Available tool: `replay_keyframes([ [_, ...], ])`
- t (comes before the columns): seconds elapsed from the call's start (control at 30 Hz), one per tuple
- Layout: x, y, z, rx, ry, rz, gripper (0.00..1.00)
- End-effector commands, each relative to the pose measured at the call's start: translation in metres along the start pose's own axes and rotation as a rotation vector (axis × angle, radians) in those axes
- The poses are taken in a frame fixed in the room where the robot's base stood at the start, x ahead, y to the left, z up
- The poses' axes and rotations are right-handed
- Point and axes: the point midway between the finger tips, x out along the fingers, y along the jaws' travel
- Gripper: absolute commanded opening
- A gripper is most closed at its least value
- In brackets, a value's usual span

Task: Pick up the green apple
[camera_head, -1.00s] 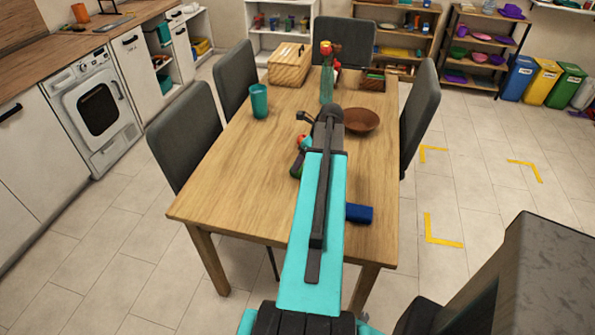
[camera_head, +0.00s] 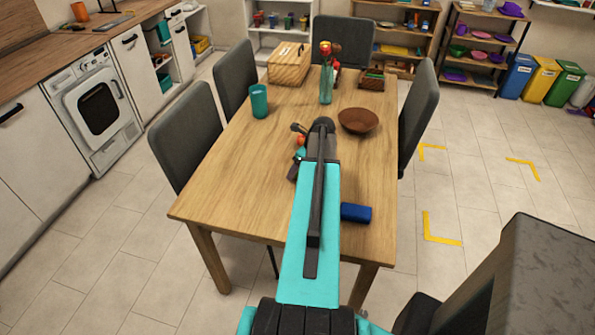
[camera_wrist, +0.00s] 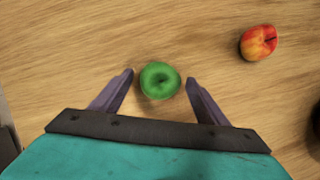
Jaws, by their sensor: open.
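The green apple (camera_wrist: 160,80) lies on the wooden table in the wrist view, its stem facing up. My gripper (camera_wrist: 160,84) is open, with one finger on each side of the apple at its lower half. There is a visible gap between each finger and the apple. In the head view my arm hides the green apple, and the gripper is mostly hidden too.
A red-yellow fruit (camera_wrist: 259,43) lies right of the green apple.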

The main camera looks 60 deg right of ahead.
Motion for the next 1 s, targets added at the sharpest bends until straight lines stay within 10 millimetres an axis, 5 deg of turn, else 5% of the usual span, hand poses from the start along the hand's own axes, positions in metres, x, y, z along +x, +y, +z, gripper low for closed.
replay_keyframes([
  [0.3, -0.0001, 0.0003, 0.0003, 0.0, 0.0, 0.0, 0.68],
  [0.6, -0.0002, 0.0004, 0.0007, -0.001, 0.0, 0.0, 0.21],
  [1.0, -0.0028, 0.0005, 0.002, -0.001, 0.0, 0.0, 0.21],
])
